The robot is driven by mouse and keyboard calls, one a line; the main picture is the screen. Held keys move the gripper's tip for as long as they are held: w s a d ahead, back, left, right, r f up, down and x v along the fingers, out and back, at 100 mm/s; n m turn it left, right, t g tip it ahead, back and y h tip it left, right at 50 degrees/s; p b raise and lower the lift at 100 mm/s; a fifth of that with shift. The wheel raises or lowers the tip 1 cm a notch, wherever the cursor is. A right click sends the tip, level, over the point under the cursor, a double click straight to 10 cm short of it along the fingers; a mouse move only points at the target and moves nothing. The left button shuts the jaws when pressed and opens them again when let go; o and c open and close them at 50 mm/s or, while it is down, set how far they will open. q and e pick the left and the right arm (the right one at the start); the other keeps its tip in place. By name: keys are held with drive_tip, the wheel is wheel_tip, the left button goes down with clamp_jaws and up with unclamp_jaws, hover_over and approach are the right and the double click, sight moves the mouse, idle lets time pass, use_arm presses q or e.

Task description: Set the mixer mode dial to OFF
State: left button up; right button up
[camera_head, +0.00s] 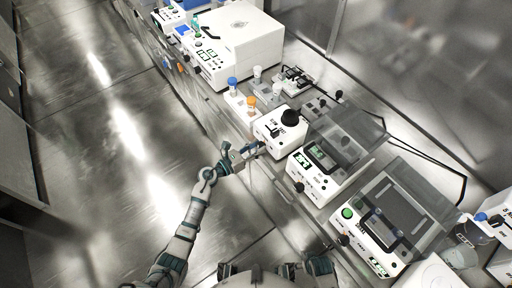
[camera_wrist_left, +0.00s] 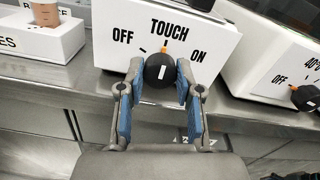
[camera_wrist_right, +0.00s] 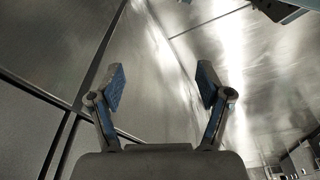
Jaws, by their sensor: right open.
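The mixer (camera_head: 276,131) is a white box with a black round top, on the bench right of my left gripper (camera_head: 250,149). In the left wrist view its front panel (camera_wrist_left: 205,38) reads OFF at left, TOUCH at top and ON at right. The round black mode dial (camera_wrist_left: 160,71) has a white line and an orange mark pointing up at TOUCH. My left gripper (camera_wrist_left: 160,68) has its fingertips on both sides of the dial and appears closed against it. My right gripper (camera_wrist_right: 160,80) is open and empty, above the floor.
Another white device with an OFF dial (camera_wrist_left: 304,97) stands close right of the mixer. A tube rack (camera_wrist_left: 40,45) stands to its left. Devices with tilted clear lids (camera_head: 345,135) line the bench. The floor (camera_head: 110,130) to the left is clear.

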use_arm(q)
drive_tip(key=shift+w+a, duration=0.1)
clamp_jaws()
drive_tip(key=shift+r, duration=0.1)
drive_tip(key=shift+n, duration=0.3)
drive_tip(key=n+p, duration=0.3)
drive_tip(key=n, duration=0.1)
drive_tip(key=shift+r, duration=0.15)
drive_tip(key=n+p, duration=0.3)
drive_tip(key=n, duration=0.3)
drive_tip(key=shift+w, duration=0.1)
drive_tip(key=shift+f+n+p, duration=0.2)
drive_tip(key=shift+n+p, duration=0.2)
drive_tip(key=shift+n, duration=0.8)
use_arm(e)
drive_tip(key=s+d+f, duration=0.1)
drive_tip(key=s+f, duration=1)
drive_tip(key=f, duration=0.2)
drive_tip(key=shift+d+g, duration=0.3)
drive_tip(key=shift+d, duration=0.1)
drive_tip(key=shift+s+f, duration=0.1)
drive_tip(key=shift+f, duration=0.05)
